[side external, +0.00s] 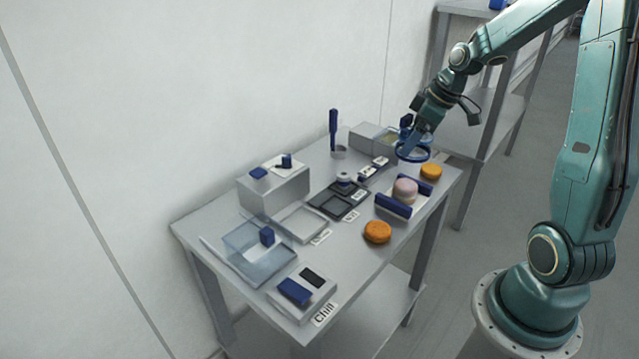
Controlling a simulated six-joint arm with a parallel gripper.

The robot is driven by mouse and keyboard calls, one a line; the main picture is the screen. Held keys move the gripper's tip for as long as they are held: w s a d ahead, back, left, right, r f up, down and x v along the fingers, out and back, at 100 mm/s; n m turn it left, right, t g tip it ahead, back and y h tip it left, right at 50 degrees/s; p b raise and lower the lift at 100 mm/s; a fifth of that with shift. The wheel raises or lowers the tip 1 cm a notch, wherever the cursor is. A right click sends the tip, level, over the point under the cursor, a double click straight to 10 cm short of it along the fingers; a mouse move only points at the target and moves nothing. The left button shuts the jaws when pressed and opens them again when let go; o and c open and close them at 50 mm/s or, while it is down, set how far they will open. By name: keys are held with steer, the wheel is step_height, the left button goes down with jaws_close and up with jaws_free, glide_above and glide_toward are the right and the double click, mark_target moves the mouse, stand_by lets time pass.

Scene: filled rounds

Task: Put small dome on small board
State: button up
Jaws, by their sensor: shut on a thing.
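My gripper (412,138) is over the far right part of the table. It is shut on a blue, ring-rimmed round thing (427,158), which looks like the small dome; the fingers partly hide it, and I cannot tell if it touches the table. A pale board (407,215) lies nearer on the right, with blue bars and a pinkish round (405,190) on it. A dark board (326,207) with square recesses lies left of it. I cannot tell which is the small board.
Orange rounds lie at the right edge (431,171) and near the front (377,232). An upright blue-handled tool (333,130) stands at the back.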

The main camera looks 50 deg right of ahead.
mark_target(406, 184)
steer(key=shift+f, duration=0.2)
steer(key=shift+f, duration=6.05)
steer(key=shift+s+f, duration=0.1)
steer(key=shift+f, duration=0.4)
